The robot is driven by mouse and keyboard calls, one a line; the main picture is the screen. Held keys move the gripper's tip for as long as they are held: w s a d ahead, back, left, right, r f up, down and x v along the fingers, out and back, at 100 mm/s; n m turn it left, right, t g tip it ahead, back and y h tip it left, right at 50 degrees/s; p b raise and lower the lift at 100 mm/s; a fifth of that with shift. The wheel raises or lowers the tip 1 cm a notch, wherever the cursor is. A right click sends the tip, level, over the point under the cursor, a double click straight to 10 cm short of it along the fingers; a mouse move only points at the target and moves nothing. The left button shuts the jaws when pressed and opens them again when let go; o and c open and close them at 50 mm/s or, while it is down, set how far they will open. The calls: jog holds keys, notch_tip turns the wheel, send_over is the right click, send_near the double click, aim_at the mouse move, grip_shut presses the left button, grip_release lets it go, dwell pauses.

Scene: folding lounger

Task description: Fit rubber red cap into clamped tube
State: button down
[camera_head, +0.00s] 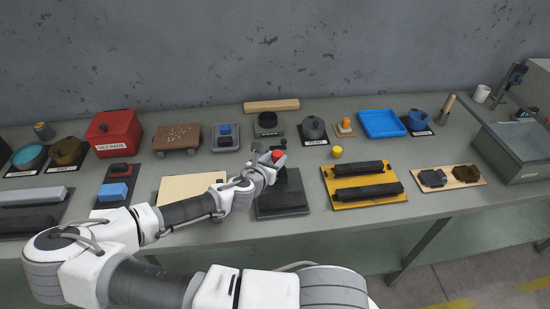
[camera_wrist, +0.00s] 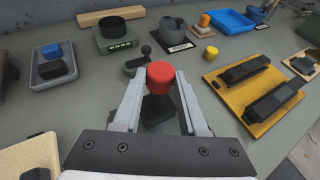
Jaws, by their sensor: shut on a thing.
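The red rubber cap (camera_wrist: 159,74) sits between the fingertips of my gripper (camera_wrist: 160,82), which is shut on it. In the head view the red cap (camera_head: 279,155) shows at the end of my arm, by my gripper (camera_head: 274,160), above a black block-like fixture (camera_head: 282,203). In the wrist view a dark upright part (camera_wrist: 158,110) stands below the cap, between the fingers. The tube cannot be made out clearly; I cannot tell whether the cap touches it or is apart from it. A small dark-knobbed clamp part (camera_wrist: 146,52) stands just behind the cap.
A yellow board with black bars (camera_head: 365,185) lies to the right, and a small yellow cylinder (camera_head: 337,152) stands behind it. A beige board (camera_head: 185,188) lies to the left. A round black-topped device (camera_head: 268,123) and a grey kettle-like pot (camera_head: 313,128) stand behind.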

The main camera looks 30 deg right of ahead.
jog(key=shift+c, duration=1.8)
grip_release()
jog(key=p+v, duration=0.5)
jog(key=v, duration=1.2)
jog(key=shift+s, duration=0.25)
jog(key=shift+a, duration=0.1)
